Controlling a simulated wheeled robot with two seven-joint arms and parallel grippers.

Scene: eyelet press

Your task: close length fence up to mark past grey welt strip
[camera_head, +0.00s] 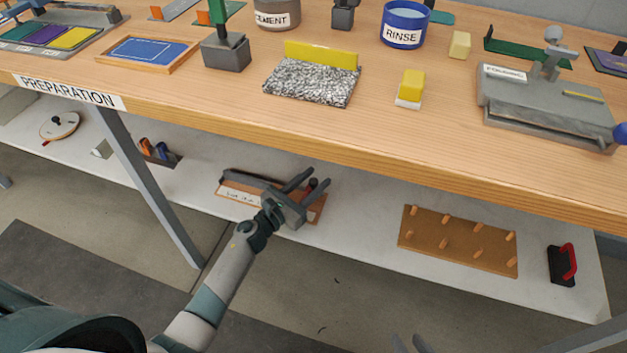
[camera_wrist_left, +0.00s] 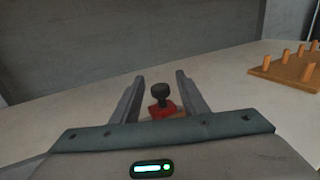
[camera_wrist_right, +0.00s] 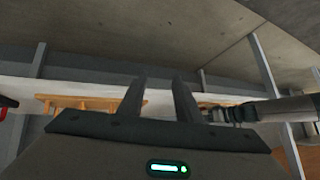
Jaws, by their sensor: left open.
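A low brown wooden fixture (camera_head: 231,200) with a white label lies on the lower shelf; the label is too small to read. A dark grey strip (camera_head: 240,177) lies along its back and may be the welt strip. A red block with a black knob (camera_wrist_left: 161,100) is at its right end, seen between my left fingers; I take it for the length fence. My left gripper (camera_head: 319,177) is open around or just short of this knob; contact is not clear. It hides the fixture's middle and any mark. My right gripper (camera_wrist_right: 158,85) is open and empty, low in front of the shelf.
The wooden bench top (camera_head: 200,105) overhangs the pale shelf (camera_head: 360,205). A peg board (camera_head: 458,242) and a red-handled black tool (camera_head: 562,265) lie to the right. A bench leg (camera_head: 150,190) stands left. The shelf between fixture and peg board is clear.

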